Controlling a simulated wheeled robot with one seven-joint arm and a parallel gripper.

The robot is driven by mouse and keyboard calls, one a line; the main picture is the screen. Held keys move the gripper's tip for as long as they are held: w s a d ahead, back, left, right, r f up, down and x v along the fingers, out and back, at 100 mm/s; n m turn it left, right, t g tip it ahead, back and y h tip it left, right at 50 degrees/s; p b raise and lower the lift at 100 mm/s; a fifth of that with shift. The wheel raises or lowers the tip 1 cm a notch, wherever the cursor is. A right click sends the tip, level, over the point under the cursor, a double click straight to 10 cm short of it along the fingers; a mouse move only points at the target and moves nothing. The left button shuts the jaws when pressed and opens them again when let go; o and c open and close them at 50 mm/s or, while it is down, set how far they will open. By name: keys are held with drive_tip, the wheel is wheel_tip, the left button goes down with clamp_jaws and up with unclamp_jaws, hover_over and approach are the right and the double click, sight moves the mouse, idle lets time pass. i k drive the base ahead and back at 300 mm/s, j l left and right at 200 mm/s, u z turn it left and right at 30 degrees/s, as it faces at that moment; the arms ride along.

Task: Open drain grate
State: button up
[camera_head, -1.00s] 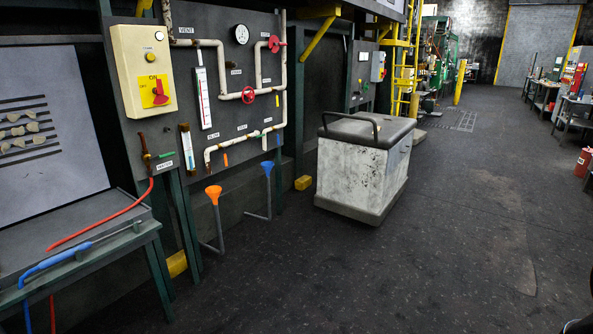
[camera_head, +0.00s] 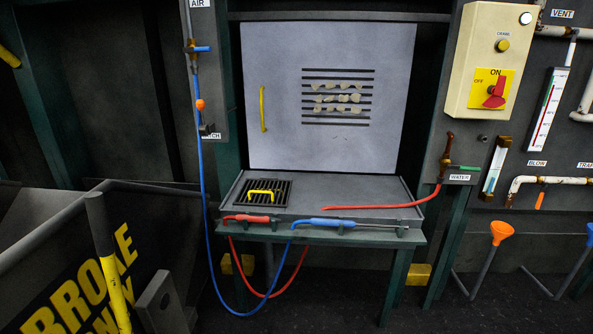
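The drain grate (camera_head: 278,194) is a dark slatted square with a yellow handle (camera_head: 261,194) on top. It lies flat at the left end of the grey bench top (camera_head: 345,193) and looks closed. My gripper is not in view, and nothing touches the grate.
A red-handled wand (camera_head: 247,218) and a blue-handled wand (camera_head: 330,222) lie along the bench's front edge, with red and blue hoses hanging below. A grey panel (camera_head: 270,90) stands behind the bench. A dark bin (camera_head: 75,265) stands at left.

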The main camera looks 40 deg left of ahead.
sight(271, 180)
drive_tip(key=i+j+u, duration=0.3)
drive_tip(key=i+u, duration=0.7)
drive_tip(key=i+l+u, duration=0.1)
drive_tip(key=i+u, duration=0.35)
drive_tip(key=i+j, duration=0.15)
drive_tip(key=i, duration=0.25)
drive_tip(key=i+j, duration=0.15)
drive_tip(key=i, duration=0.2)
drive_tip(key=i+j+z, duration=0.1)
drive_tip(key=i, duration=0.3)
